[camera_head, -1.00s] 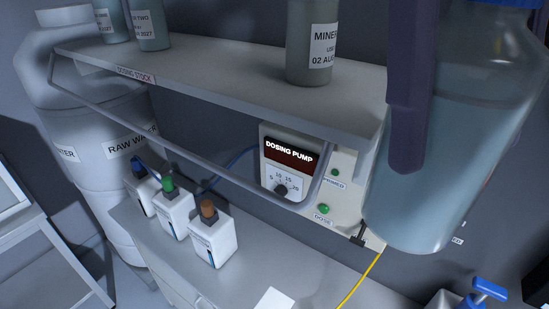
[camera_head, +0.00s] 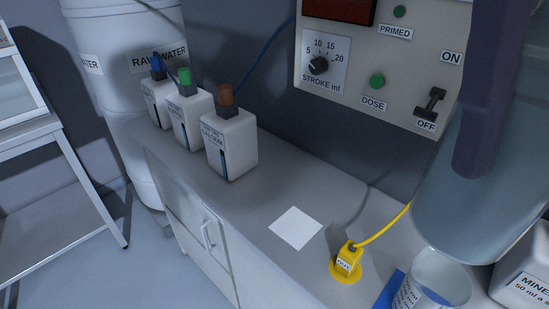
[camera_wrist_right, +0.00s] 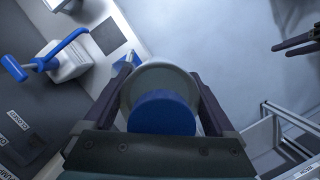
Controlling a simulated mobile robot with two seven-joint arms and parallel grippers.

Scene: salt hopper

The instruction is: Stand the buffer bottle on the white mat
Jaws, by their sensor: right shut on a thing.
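My right gripper (camera_wrist_right: 160,78) is shut on a clear bottle (camera_head: 470,195) with a blue cap (camera_wrist_right: 163,113); I take it for the buffer bottle, though no label shows. The bottle is close to the head camera at the right, held above the counter and partly hidden by a dark gripper finger (camera_head: 488,100). The white mat (camera_head: 296,228) lies flat and bare on the counter, left of and below the bottle in the head view. My left gripper (camera_wrist_right: 290,42) seems to be at the right edge of the right wrist view, empty with its fingers apart.
The dosing pump panel (camera_head: 375,55) stands behind.

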